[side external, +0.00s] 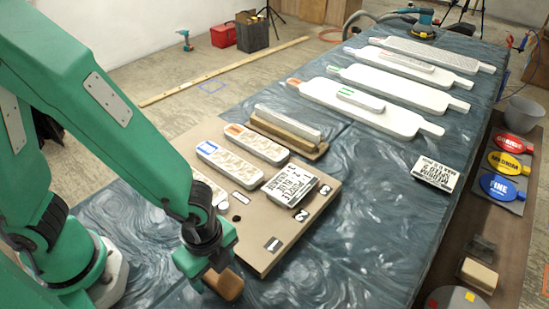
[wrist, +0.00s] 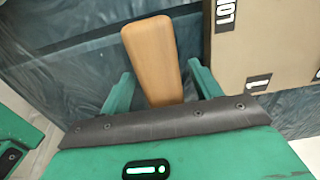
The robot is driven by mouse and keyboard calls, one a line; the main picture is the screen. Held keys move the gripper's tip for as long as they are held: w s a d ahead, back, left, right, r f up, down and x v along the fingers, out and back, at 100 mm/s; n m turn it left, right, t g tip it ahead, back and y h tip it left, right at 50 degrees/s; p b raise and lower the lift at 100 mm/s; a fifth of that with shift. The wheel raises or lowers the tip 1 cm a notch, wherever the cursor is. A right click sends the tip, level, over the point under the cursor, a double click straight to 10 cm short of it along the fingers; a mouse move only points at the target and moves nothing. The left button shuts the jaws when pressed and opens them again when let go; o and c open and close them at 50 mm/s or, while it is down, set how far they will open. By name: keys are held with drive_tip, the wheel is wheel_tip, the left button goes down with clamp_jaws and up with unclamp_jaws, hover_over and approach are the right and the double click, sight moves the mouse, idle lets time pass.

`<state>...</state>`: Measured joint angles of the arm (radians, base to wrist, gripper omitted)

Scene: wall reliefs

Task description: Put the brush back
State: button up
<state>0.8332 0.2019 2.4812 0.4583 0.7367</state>
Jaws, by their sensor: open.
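The brush shows as a plain tan-brown wooden block (wrist: 152,58) in the wrist view, between the two green fingers of my gripper (wrist: 160,82). Its lower end goes behind the dark strip on my gripper, and no bristles show. In the side external view the brush (side external: 226,286) is at the bottom, just off the near corner of the brown board (side external: 262,262). My gripper (side external: 212,275) is over it there and hides part of it. The fingers are open, with a gap visible on both sides of the brush. I cannot tell whether it rests on the table cover.
The board carries two pale relief blocks (side external: 262,143), a text card (side external: 291,186), a long grey-white bar (side external: 288,124) and number labels. Long white paddle-shaped pieces (side external: 370,108) lie farther back on the blue-grey cover (side external: 370,210). A side shelf holds coloured discs (side external: 503,187).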

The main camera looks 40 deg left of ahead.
drive_tip(key=shift+r, duration=0.15)
wheel_tip(320, 180, up, 12)
idle(0.7)
idle(0.5)
drive_tip(key=w+a+r+n+t, duration=0.2)
drive_tip(key=a+r+n, duration=0.3)
drive_tip(key=a+n, duration=0.4)
drive_tip(key=w+a+r+n+t, duration=0.2)
drive_tip(key=a+r+n, duration=0.3)
drive_tip(key=a+n, duration=0.4)
drive_tip(key=shift+a+t, duration=0.8)
drive_tip(key=shift+a, duration=0.3)
drive_tip(key=shift+r, duration=0.1)
